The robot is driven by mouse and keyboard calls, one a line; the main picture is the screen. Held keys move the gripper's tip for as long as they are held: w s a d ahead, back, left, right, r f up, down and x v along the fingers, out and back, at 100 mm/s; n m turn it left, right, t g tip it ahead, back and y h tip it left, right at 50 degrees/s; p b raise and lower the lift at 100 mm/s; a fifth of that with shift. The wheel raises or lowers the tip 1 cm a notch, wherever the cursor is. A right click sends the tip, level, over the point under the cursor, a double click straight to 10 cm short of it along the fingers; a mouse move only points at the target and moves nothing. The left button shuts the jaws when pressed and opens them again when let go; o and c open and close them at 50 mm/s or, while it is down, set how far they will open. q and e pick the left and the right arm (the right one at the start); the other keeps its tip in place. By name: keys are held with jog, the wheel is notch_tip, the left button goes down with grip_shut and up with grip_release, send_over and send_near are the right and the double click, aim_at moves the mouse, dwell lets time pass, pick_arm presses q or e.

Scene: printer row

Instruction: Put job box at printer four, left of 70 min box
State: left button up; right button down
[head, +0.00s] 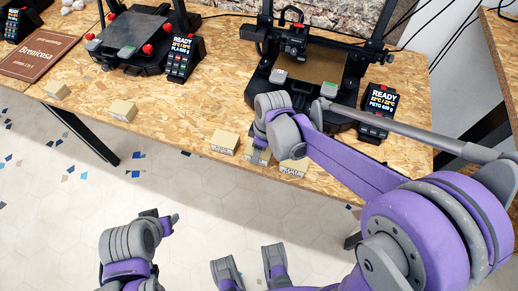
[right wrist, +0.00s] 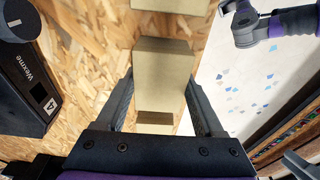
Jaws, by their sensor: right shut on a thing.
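My right gripper (head: 257,152) is shut on the middle tan box (right wrist: 162,82), which sits in a row at the table's front edge between a left box (head: 223,144) and a right box (head: 293,168). Whether the held box touches the table I cannot tell. The boxes' labels are too small to read. Printer four (head: 312,75) stands behind them; its status display (head: 380,108) reads READY, and its side shows a 4 in the right wrist view (right wrist: 50,104). My left gripper (head: 249,264) is open and empty, low in front of the table.
Two more tan boxes, one far left (head: 56,89) and one nearer (head: 123,110), lie along the front edge. Another printer (head: 130,45) with a display (head: 185,60) stands at left, beside a brown book (head: 38,55). Bare tabletop (head: 190,110) lies between the nearer box and the row.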

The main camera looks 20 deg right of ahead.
jog(key=shift+f, duration=0.2)
grip_release()
jog(key=shift+r, duration=0.1)
jog(key=shift+r, duration=0.45)
notch_tip(320, 180, up, 11)
jog(key=s+d+p, duration=0.1)
jog(key=d+p, duration=0.1)
jog(key=s+d+f+m+t, duration=0.2)
jog(key=s+m, duration=0.3)
jog(key=s, duration=0.2)
jog(key=s+d+f+m+t+h, duration=0.1)
jog(key=s+d+f+m+t, duration=0.1)
jog(key=s+m, duration=0.4)
jog(key=shift+s+d+f, duration=0.3)
jog(key=shift+s+f, duration=0.5)
jog(key=shift+s, duration=0.05)
